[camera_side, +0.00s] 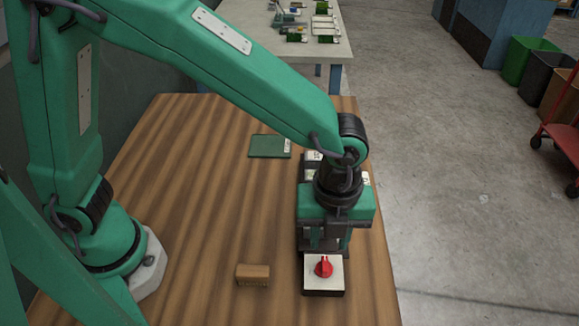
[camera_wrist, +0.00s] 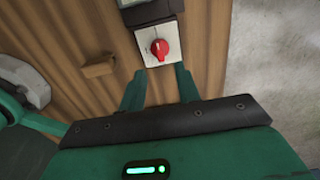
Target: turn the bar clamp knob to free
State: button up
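A red knob (camera_side: 323,266) sits on the white top of a small dark-sided box (camera_side: 323,287) near the front right of the wooden table. In the wrist view, the red knob (camera_wrist: 160,48) is on its white plate (camera_wrist: 148,34), just beyond my fingertips and roughly centred between them. My gripper (camera_wrist: 160,70) has its two green fingers spread apart with nothing between them. In the side view, my gripper (camera_side: 325,243) is just behind the knob box, pointing down. I cannot tell its exact height over the box.
A small brown block (camera_side: 253,274) lies left of the knob box. A green flat board (camera_side: 269,146) lies farther back. Another box (camera_side: 313,158) with a pale label is partly hidden behind my wrist. The table's right edge is close; its left middle is clear.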

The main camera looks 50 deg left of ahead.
aim_at(325, 263)
jog(key=shift+f, duration=3.65)
grip_shut()
